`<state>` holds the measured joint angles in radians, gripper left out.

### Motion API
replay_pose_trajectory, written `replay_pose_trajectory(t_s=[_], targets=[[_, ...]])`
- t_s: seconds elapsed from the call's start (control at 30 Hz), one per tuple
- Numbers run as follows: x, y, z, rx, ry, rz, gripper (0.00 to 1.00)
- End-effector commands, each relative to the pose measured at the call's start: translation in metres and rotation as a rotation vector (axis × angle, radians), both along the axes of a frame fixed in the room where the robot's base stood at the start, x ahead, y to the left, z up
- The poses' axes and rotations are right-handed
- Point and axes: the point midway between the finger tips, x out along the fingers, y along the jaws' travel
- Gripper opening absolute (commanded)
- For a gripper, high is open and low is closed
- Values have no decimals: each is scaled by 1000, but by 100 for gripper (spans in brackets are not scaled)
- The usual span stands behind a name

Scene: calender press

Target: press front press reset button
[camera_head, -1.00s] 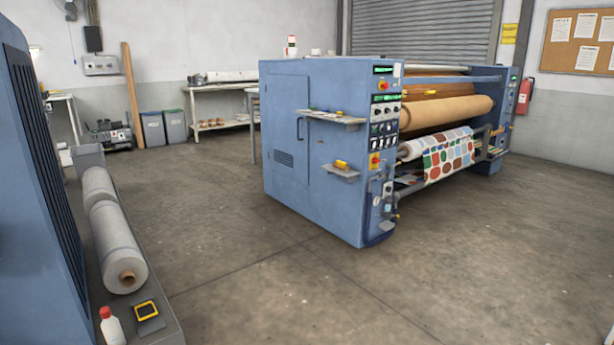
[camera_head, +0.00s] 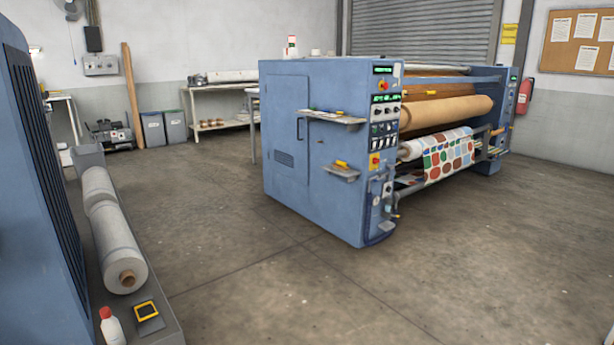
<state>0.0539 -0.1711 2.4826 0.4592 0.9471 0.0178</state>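The blue calender press (camera_head: 285,150) stands across the floor, right of the middle of the head camera view. Its narrow front control panel (camera_head: 385,125) carries displays, knobs and rows of small buttons. A red button (camera_head: 383,86) on a yellow plate sits near the panel's top. Another red-and-yellow control (camera_head: 375,160) sits lower down. I cannot tell which button is the press reset button at this size. My gripper is not in view.
A blue machine side (camera_head: 40,170) and a bench with wrapped rolls (camera_head: 115,235) flank the left. Two shelves stick out of the press's side, the upper one (camera_head: 335,117) holding small items. The concrete floor (camera_head: 300,290) before the press is clear.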

Motion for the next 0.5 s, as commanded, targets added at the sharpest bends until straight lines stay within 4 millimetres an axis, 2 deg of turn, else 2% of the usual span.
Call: replay_pose_trajectory(t_s=[0.07,0.5], targets=[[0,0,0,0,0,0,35],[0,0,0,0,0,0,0]])
